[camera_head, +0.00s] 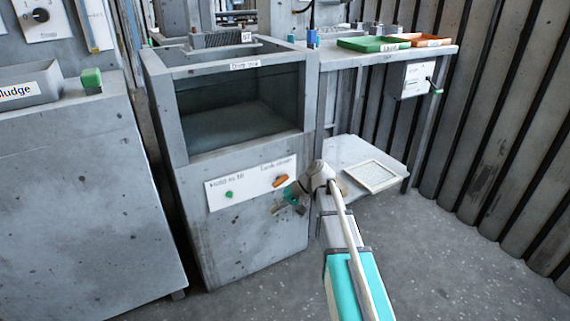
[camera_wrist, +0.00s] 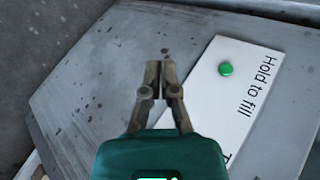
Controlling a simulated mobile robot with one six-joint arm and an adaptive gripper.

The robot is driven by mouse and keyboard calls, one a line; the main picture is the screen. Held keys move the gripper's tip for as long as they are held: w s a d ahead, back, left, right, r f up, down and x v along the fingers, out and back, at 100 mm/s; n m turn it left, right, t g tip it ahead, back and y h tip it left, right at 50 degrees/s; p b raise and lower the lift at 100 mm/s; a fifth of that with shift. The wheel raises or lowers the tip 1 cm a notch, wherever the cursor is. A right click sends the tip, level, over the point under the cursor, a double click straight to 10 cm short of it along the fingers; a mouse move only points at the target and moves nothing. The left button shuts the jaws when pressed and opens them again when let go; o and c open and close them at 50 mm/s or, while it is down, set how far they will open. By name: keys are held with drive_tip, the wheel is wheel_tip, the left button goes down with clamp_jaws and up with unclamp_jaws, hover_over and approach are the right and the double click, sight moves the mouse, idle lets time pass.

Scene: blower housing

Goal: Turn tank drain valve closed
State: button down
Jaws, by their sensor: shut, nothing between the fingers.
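The tank drain valve (camera_head: 280,180) is an orange handle on the white label panel on the tank's front. It lies slightly tilted, its right end higher. The tank (camera_head: 240,240) is a grey cabinet with a dark window. My gripper (camera_head: 277,209) is in front of the tank, just below the orange handle and apart from it in the picture. In the wrist view my gripper (camera_wrist: 162,66) has its fingertips close together with nothing between them, left of the panel (camera_wrist: 222,100). The orange handle does not show in the wrist view.
A green button (camera_head: 229,194) sits on the panel left of the valve; it also shows in the wrist view (camera_wrist: 226,69), by "Hold to fill". A low shelf (camera_head: 345,152) with a white tray (camera_head: 372,176) stands right of the tank. A grey cabinet (camera_head: 75,200) stands left.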

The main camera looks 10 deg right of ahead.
sight(285, 177)
drive_tip(key=s+d+r+n+h+p, duration=0.1)
drive_tip(key=s+d+r+h+p, duration=0.2)
drive_tip(key=s+h+p, duration=0.45)
drive_tip(key=s+d+r+h+p, duration=0.2)
drive_tip(key=s+r+p, duration=0.15)
drive_tip(key=s, duration=0.65)
drive_tip(key=w+r+n+t+p, duration=0.1)
drive_tip(key=w+r+p, duration=0.3)
drive_tip(key=w, duration=0.4)
drive_tip(key=w+r+n+t+p, duration=0.1)
drive_tip(key=w+r+p, duration=0.3)
drive_tip(key=w, duration=0.5)
drive_tip(key=w+r+n+t+p, duration=0.1)
drive_tip(key=w+r+p, duration=0.2)
drive_tip(key=w, duration=0.6)
drive_tip(key=shift+w+d+r+n+p, duration=0.15)
drive_tip(key=shift+d+r+n+p, duration=0.2)
drive_tip(key=shift+r+p, duration=0.1)
drive_tip(key=shift+f, duration=0.1)
